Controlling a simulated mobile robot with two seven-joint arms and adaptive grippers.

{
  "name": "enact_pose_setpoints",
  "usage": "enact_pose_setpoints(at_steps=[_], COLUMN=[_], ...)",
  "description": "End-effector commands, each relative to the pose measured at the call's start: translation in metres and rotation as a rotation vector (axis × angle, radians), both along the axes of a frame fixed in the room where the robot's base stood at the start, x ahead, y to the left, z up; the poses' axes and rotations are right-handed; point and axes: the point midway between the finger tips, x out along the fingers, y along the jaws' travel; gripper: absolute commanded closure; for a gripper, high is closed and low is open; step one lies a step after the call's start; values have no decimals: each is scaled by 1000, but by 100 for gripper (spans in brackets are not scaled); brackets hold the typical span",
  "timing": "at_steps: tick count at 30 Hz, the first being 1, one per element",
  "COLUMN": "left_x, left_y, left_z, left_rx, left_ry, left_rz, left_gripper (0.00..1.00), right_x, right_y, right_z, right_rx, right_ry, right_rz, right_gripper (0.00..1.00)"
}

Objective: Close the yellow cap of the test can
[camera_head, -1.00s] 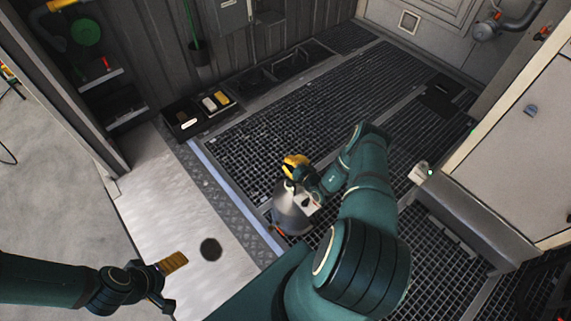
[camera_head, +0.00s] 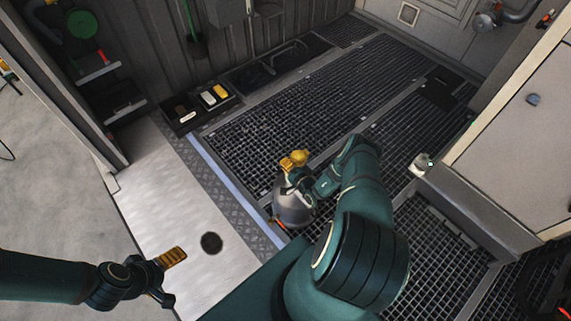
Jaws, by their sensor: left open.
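The test can (camera_head: 293,212) is a grey rounded can standing upright on the floor grating, in front of my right arm. Yellow parts show above its top. The lighter one looks like the yellow cap (camera_head: 301,157), raised above the can. The orange one beside it looks like a finger of my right gripper (camera_head: 289,166). My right gripper is at the can's top, close to the cap; its wrist hides part of the can, and its grip is unclear. My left gripper (camera_head: 178,278) is open and empty over the pale floor plate at the lower left, far from the can.
A black tray (camera_head: 201,107) with white and yellow items lies by the back wall. A dark round spot (camera_head: 211,243) is on the pale plate. A low grey ledge and cabinet (camera_head: 510,150) bound the right. The grating behind the can is clear.

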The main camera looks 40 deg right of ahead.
Motion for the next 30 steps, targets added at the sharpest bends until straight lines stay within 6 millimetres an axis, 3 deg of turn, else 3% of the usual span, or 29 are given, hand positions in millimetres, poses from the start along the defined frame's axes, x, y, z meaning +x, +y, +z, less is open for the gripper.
enact_pose_setpoints(at_steps=[13,15,16,26,30], left_x=[0,0,0,0,0], left_y=[0,0,0,0,0], left_z=[0,0,0,0,0], left_rx=[0,0,0,0,0], left_ry=[0,0,0,0,0], left_rz=[0,0,0,0,0], left_gripper=[11,11,11,11,11], right_x=[0,0,0,-2,-15], right_y=[0,0,0,0,1], right_z=[-1,-1,-1,-1,0], right_rx=[1,1,1,2,3], right_ry=[2,2,2,2,4], right_rz=[-1,-1,-1,-1,-1], right_gripper=[100,68,60,60,60])
